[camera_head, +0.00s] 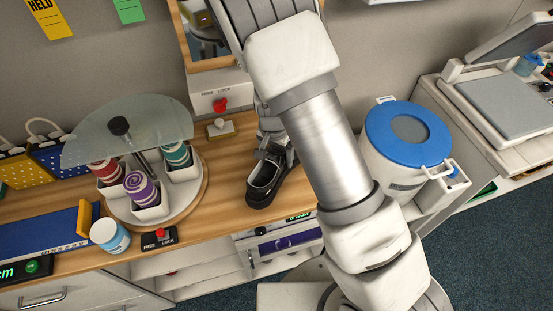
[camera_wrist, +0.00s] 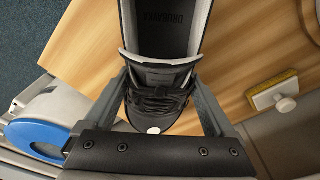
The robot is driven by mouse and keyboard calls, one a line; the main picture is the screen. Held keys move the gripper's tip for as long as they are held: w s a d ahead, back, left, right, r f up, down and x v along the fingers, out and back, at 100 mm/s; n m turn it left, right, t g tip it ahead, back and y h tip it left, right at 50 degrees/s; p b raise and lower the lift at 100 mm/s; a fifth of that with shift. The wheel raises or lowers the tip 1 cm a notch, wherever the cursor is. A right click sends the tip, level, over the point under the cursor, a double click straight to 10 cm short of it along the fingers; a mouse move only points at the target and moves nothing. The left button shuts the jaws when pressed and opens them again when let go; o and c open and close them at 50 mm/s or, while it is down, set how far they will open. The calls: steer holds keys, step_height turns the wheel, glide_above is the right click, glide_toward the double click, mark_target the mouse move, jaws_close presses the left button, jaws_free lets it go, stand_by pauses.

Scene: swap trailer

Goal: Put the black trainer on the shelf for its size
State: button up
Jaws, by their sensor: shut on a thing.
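The black trainer (camera_head: 265,180) is on or just above the wooden counter in the head view, below the box with the red knob. In the wrist view the trainer (camera_wrist: 160,90) has its laced front between my two fingers and its open collar at the top. My gripper (camera_wrist: 165,95) is shut on the trainer, with one finger on each side. My arm covers part of the gripper in the head view. I cannot tell whether the sole touches the counter. Lettering inside the shoe is not readable as a size. Open shelves (camera_head: 195,260) show under the counter's front edge.
A round rack (camera_head: 180,215) with coloured rolls and a glass top stands left of the trainer. A blue-lidded bin (camera_head: 408,135) stands right.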

steer(key=shift+f, duration=1.2)
steer(key=shift+f, duration=0.15)
steer(key=o, duration=1.6)
